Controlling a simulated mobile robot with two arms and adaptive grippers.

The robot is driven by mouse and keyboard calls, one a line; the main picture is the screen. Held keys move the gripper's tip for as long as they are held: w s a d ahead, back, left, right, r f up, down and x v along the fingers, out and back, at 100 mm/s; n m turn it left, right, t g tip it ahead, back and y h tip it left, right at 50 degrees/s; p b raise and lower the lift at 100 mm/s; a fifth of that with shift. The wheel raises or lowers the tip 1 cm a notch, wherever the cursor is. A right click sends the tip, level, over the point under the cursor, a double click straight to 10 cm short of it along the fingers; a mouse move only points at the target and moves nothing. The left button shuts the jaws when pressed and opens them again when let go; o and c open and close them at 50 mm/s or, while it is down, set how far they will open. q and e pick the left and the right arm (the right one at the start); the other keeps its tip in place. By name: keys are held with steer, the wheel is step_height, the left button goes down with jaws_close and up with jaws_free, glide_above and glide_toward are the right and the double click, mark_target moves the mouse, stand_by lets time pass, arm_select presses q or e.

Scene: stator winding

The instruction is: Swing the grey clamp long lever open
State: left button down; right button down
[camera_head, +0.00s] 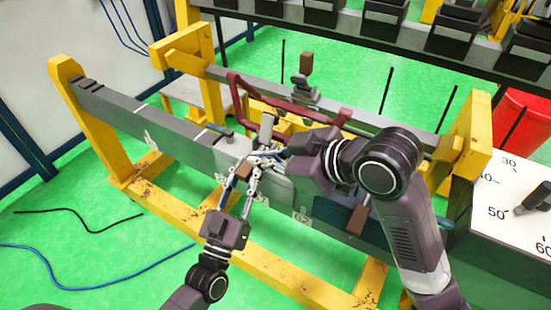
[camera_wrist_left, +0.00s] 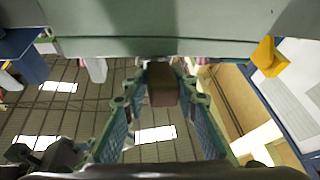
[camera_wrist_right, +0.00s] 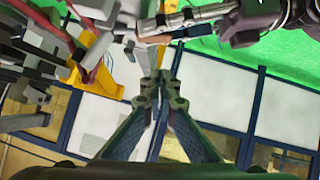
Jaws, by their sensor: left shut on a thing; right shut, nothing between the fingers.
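My left gripper (camera_head: 249,168) is shut on a small brown block (camera_head: 243,171) beside the grey beam. In the left wrist view the brown block (camera_wrist_left: 162,84) sits between the fingers and looks like the end grip of a lever; the rest of that lever is mostly hidden. A grey clamp part (camera_head: 266,130) stands just above the grippers on the beam. My right gripper (camera_head: 272,158) is close beside the left one, partly hidden by its own wrist. The right wrist view shows its fingertips (camera_wrist_right: 160,88) together with nothing between them.
The grey beam (camera_head: 120,112) runs along a yellow frame (camera_head: 72,85). A dark red bracket (camera_head: 290,118) and another brown-tipped clamp (camera_head: 306,64) stand behind. Another brown grip (camera_head: 357,218) is to the right. A dial panel (camera_head: 500,200) and red bin (camera_head: 520,125) are at the right.

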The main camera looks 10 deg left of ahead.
mark_target(246, 170)
arm_select(q)
steer(key=shift+a+f, duration=0.1)
steer(key=shift+f, duration=0.45)
arm_select(e)
steer(key=a+f, duration=0.1)
steer(key=w+a+f, duration=0.1)
steer(key=f, duration=0.1)
steer(key=w+f, duration=0.1)
steer(key=shift+a+f, duration=0.35)
steer(key=shift+a, duration=0.05)
steer(key=shift+w+f, duration=0.2)
steer(key=shift+f, duration=0.35)
steer(key=shift+w+f, duration=0.1)
steer(key=shift+f, duration=0.6)
arm_select(q)
steer(key=c, duration=1.8)
jaws_free()
steer(key=shift+c, duration=0.2)
steer(key=shift+o, duration=1.1)
steer(key=shift+w, duration=0.2)
arm_select(e)
steer(key=shift+w+a+f, duration=0.1)
steer(key=shift+w+a, duration=0.1)
arm_select(q)
steer(key=shift+r, duration=0.15)
